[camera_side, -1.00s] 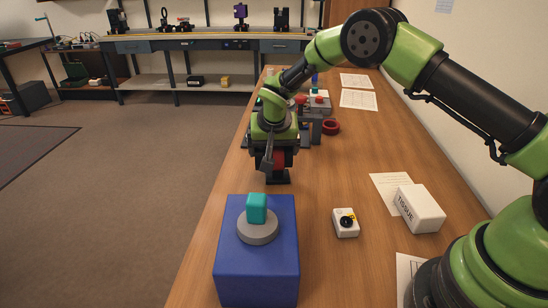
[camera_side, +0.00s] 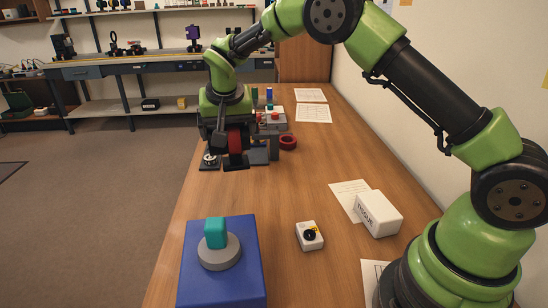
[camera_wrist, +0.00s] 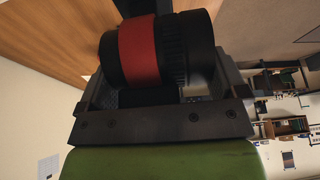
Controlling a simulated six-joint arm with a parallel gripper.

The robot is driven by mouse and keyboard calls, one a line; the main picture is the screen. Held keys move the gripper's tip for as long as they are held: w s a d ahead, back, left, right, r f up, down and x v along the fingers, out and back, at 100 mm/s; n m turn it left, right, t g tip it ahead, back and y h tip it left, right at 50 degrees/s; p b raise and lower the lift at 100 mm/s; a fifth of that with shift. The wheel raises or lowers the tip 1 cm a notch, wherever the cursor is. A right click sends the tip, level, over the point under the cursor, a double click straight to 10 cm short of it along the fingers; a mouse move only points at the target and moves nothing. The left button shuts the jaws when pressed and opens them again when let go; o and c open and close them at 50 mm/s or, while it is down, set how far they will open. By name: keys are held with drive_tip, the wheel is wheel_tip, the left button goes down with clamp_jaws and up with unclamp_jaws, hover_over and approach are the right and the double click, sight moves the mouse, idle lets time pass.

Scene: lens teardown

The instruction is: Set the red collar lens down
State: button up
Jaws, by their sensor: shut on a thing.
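The red collar lens (camera_side: 235,140) is a black barrel with a wide red band. In the wrist view the red collar lens (camera_wrist: 140,52) lies across the jaws, with a dark piece projecting beyond it. My gripper (camera_side: 233,150) is shut on the lens and points down at the far part of the wooden bench. Part of the lens is hidden by my gripper in the side view. I cannot tell how much gap there is between the lens and the bench.
A small round part (camera_side: 210,159) is just left. A blue box (camera_side: 222,285), a small white device (camera_side: 310,236) and a tissue box (camera_side: 379,213) are nearer; bare bench lies between.

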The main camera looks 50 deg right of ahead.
drive_tip(key=s+d+m, duration=0.1)
drive_tip(key=s+d, duration=0.3)
drive_tip(key=d, duration=0.8)
drive_tip(key=s+d+m, duration=0.1)
drive_tip(key=s+d, duration=0.3)
drive_tip(key=d, duration=0.8)
drive_tip(key=shift+h, duration=0.3)
drive_tip(key=shift+w+d+f, duration=0.1)
drive_tip(key=shift+d+f, duration=0.05)
drive_tip(key=shift+f, duration=2.25)
drive_tip(key=shift+w+d+f, duration=0.1)
drive_tip(key=shift+d+f, duration=0.05)
drive_tip(key=shift+f, duration=2.25)
drive_tip(key=shift+f, duration=0.1)
drive_tip(key=o, duration=0.9)
drive_tip(key=shift+s, duration=0.1)
drive_tip(key=shift+c, duration=0.2)
